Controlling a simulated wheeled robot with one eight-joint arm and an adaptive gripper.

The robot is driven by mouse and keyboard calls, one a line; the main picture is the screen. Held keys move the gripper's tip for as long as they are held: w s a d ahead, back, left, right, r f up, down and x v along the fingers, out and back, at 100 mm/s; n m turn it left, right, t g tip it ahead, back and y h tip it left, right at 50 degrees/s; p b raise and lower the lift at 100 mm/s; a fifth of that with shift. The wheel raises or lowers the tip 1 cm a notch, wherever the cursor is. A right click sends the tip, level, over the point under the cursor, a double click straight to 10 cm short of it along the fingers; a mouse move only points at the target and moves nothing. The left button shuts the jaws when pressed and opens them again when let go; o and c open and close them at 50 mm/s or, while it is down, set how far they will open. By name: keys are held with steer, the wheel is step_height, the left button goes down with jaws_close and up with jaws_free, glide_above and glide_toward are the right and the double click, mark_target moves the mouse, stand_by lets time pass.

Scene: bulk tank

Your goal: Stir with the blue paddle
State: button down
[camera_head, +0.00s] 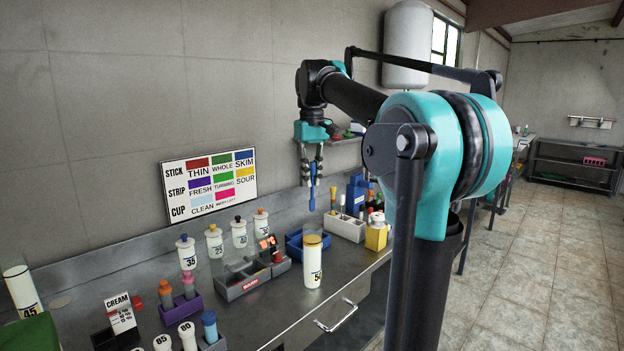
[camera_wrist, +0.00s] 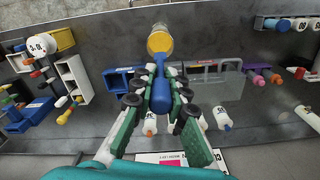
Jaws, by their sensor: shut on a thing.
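My gripper (camera_head: 312,166) is shut on the blue paddle (camera_head: 312,191), which hangs down from it above the counter. In the wrist view the paddle (camera_wrist: 159,72) lies between the fingers of my gripper (camera_wrist: 160,98) and points toward a jar with yellowish contents (camera_wrist: 160,40). The paddle's lower end shows clear above the jar's rim in the head view. Part of the handle is hidden by the fingers.
A blue tray (camera_head: 294,245) and a grey rack (camera_head: 245,280) stand beside the jar. A white caddy (camera_head: 345,226) and a yellow container (camera_head: 376,236) are to its right. Several white bottles line the back, below a colour chart (camera_head: 209,186) on the wall.

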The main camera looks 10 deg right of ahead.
mark_target(311, 211)
steer(key=shift+f, duration=0.15)
steer(key=shift+f, duration=6.1)
